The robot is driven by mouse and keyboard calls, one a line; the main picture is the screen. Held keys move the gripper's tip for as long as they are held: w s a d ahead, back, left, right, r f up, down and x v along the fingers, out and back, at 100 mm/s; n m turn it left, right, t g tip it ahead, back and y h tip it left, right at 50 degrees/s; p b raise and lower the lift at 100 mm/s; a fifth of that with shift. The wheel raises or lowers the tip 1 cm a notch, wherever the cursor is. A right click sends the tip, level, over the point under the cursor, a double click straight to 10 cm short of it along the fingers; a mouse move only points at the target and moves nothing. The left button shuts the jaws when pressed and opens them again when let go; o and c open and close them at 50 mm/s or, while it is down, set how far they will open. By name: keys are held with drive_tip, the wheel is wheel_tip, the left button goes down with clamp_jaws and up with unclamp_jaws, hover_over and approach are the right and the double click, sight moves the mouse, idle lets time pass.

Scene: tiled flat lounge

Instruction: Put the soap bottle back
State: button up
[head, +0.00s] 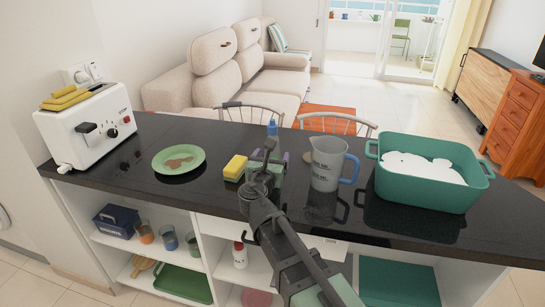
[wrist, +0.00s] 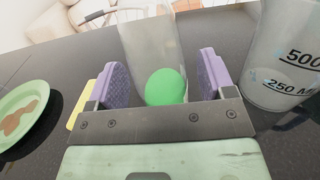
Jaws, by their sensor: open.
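A bottle with a blue top (head: 272,128) stands on the dark counter, mostly hidden behind my arm in the head view. In the wrist view a clear, upright container with a green lower part (wrist: 165,88) stands between my finger pads; it appears to be this bottle, but its top is out of that view. My gripper (head: 270,158) is open, with its purple pads (wrist: 163,78) on either side of the container. Gaps show beside it, wider on the right. A white bottle with a red cap (head: 240,256) stands on the shelf below.
A yellow sponge (head: 235,168) is just left of my gripper, and a green plate (head: 178,160) is farther left. A grey measuring jug (head: 326,165) is close right. A green basin (head: 430,190) with white contents stands beyond it. A white toaster (head: 86,125) is at far left.

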drive_tip(key=v, duration=1.1)
drive_tip(key=shift+s, duration=0.1)
